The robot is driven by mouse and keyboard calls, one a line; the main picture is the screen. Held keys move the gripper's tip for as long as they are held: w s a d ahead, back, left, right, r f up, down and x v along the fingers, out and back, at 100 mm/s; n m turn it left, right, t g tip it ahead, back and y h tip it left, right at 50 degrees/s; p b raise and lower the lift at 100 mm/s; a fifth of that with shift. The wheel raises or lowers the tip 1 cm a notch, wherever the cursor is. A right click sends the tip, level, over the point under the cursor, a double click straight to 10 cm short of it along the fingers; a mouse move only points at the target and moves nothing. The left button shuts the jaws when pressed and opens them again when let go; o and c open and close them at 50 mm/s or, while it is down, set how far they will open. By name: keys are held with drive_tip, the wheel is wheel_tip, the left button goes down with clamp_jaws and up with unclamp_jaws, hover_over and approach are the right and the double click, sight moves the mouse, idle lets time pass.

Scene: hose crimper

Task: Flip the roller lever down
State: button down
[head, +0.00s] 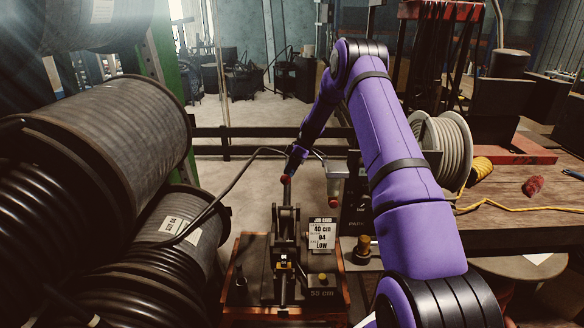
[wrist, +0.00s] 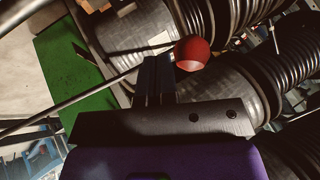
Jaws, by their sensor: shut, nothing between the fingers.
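A red ball knob (head: 286,179) tops a dark upright lever (head: 286,210) on the crimper, which stands on an orange-edged base (head: 237,305). My gripper (head: 292,165) is at the knob, reaching in from above. In the wrist view my gripper (wrist: 155,72) is shut and empty, its dark fingertips just left of the red ball (wrist: 193,53). I cannot tell whether they touch it. The lever below the ball is not clear in the wrist view. A second red ball (head: 331,204) hangs under a grey box (head: 337,170) to the right.
Large black hose reels (head: 125,130) crowd the left side. A thin dark hose or rod (head: 230,187) arches toward the crimper. A job card (head: 322,234) reading 40 cm, 04, LOW stands beside the lever. A wooden bench (head: 515,200) with a grey hose spool (head: 443,145) is at right.

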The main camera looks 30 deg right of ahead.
drive_tip(key=shift+s+a+r, duration=0.1)
drive_tip(key=shift+s+a, duration=0.1)
drive_tip(key=shift+s, duration=0.05)
idle(0.3)
